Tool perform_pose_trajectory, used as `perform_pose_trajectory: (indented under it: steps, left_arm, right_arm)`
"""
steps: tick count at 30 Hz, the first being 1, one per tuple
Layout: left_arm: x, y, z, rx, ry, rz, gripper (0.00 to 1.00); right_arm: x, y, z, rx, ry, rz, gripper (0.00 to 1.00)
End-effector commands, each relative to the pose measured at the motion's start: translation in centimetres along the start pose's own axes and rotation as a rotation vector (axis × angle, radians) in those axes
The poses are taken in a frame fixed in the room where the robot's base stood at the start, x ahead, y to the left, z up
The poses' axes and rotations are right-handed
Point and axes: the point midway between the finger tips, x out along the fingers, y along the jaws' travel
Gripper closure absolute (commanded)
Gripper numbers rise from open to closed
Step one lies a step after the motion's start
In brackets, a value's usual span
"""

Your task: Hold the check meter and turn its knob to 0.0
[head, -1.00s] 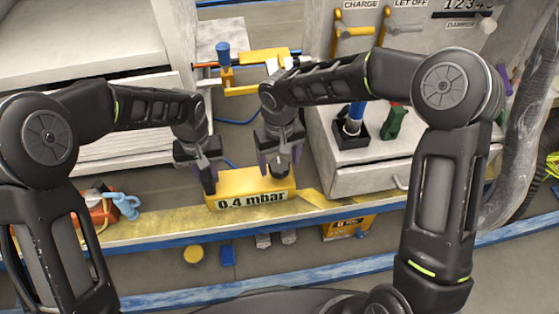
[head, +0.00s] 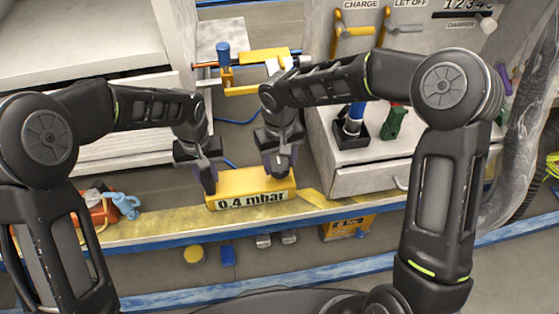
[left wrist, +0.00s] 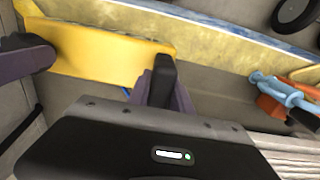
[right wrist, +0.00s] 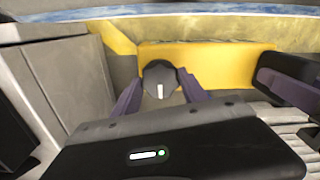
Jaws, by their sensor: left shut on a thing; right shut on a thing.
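The check meter (head: 228,186) is a yellow box on the bench's yellow ledge, its front label reading "0.4 mbar". My left gripper (head: 207,180) is shut on the left part of the meter. My right gripper (head: 277,165) is above the meter's right part. In the right wrist view its fingers are shut on the round dark grey knob (right wrist: 160,76), which has a white pointer mark. The right gripper partly hides the knob in the head view.
An orange object with a blue clamp (head: 127,204) lies left on the ledge. A grey drawer unit (head: 365,181) with a blue-handled tool in a black holder (head: 350,130) and a green object (head: 393,122) stands right. A yellow clamp frame (head: 240,90) is behind.

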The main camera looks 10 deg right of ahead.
Motion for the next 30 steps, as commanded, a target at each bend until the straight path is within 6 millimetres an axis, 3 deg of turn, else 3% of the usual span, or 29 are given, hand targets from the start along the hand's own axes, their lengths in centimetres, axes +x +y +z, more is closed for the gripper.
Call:
perform_pose_trajectory:
  steps: [16, 30]
  left_arm:
    - [-0.01, 0.02, -0.02, 0.000, 0.001, 0.000, 1.00]
    - [-0.01, 0.02, -0.02, 0.001, 0.001, 0.000, 1.00]
  right_arm:
    - [-0.03, 0.01, -0.04, -0.087, 0.000, -0.001, 0.90]
    - [-0.02, 0.00, -0.04, -0.450, 0.000, -0.002, 0.90]
